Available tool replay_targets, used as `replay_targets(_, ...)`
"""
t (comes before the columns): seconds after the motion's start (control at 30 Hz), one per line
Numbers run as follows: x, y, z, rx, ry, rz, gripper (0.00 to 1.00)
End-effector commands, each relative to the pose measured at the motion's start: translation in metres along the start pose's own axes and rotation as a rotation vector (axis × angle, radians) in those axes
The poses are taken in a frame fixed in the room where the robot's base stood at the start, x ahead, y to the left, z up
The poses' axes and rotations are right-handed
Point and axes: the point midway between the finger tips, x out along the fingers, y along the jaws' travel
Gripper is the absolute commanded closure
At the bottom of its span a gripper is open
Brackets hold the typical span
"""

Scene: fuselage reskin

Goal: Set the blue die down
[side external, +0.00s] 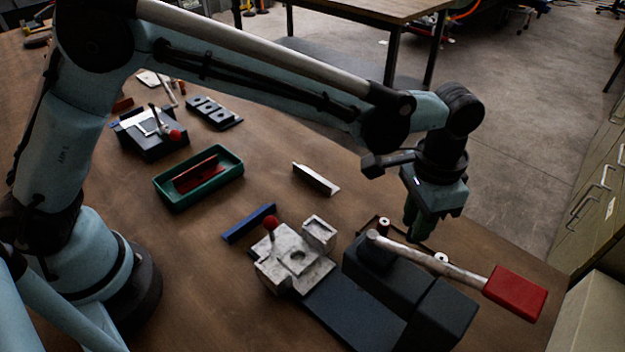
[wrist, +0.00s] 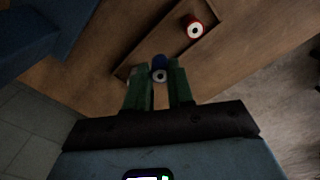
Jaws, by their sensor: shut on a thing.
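The blue die (wrist: 159,64), a small round piece with a pale holed face, sits between the green fingertips of my gripper (wrist: 159,82) in the wrist view. My gripper is shut on it. In the side view my gripper (side external: 418,228) points down at the shallow brown tray, behind the black-and-red lever tool; the blue die cannot be made out there. The brown tray (wrist: 172,42) lies below the fingers in the wrist view, with a red die (wrist: 195,28) towards its far end. Whether the blue die touches the tray floor, I cannot tell.
A lever with a red grip (side external: 515,292) and a dark block (side external: 395,282) stand in front of the tray. A grey fixture with a red knob (side external: 296,262), a blue bar (side external: 249,222), a pale angle piece (side external: 316,179) and a green bin (side external: 158,192) lie further left.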

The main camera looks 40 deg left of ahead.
Motion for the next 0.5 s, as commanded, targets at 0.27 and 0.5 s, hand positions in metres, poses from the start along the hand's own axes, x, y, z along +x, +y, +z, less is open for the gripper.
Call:
replay_targets(0.27, 0.032, 0.000, 0.000, 0.000, 0.000, 0.000, 1.00)
replay_targets(0.5, 0.032, 0.000, 0.000, 0.000, 0.000, 0.000, 1.00)
